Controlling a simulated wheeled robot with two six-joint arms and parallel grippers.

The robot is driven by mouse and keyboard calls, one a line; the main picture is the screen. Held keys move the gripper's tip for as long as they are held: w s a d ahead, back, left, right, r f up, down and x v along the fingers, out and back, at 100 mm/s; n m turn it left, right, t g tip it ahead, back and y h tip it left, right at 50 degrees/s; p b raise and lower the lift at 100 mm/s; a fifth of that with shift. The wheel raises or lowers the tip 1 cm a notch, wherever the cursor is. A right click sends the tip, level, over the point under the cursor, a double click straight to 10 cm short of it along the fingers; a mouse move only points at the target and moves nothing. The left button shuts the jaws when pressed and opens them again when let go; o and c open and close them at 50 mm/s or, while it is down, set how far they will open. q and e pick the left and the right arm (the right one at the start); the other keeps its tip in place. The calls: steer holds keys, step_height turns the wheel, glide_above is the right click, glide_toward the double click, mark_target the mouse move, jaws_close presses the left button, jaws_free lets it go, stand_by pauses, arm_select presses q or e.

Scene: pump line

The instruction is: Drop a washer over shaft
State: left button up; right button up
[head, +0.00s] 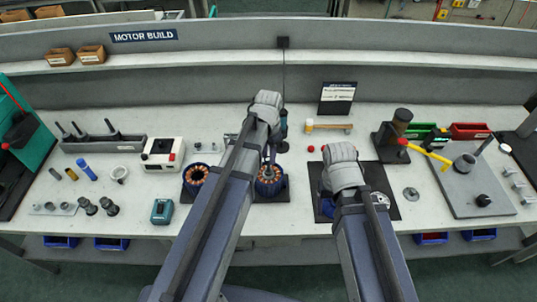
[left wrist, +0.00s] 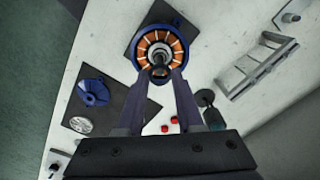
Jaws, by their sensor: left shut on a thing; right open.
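A blue motor housing with copper windings (left wrist: 136,44) sits on a black mat in the left wrist view. A shaft stands in its middle, largely hidden by the fingers and what they hold. The housing also shows in the head view (head: 269,188), partly behind my left arm. My left gripper (left wrist: 161,74) is directly above the housing's centre, shut on a small dark piece that looks like the washer. I cannot tell whether this piece is around the shaft or above it. My right gripper (head: 341,172) is open over another black mat, its fingers mostly hidden by its wrist.
A second wound stator (head: 196,177) stands left of the housing. A blue cover (left wrist: 92,92) and a metal disc (left wrist: 80,125) lie on the right-hand mat. A white box with a red knob (head: 162,153) and a grey fixture plate (head: 465,190) stand farther out.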

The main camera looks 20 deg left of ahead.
arm_select(q)
steer(key=shift+f+b, duration=0.75)
steer(key=shift+f, duration=0.05)
stand_by(0.7)
steer(key=shift+f+b, duration=0.95)
steer(key=o, duration=1.1)
steer(key=shift+o, duration=0.2)
steer(key=shift+o, duration=0.9)
steer(key=shift+r, duration=0.2)
step_height(320, 180, up, 5)
steer(key=p, duration=0.5)
steer(key=shift+f, duration=0.1)
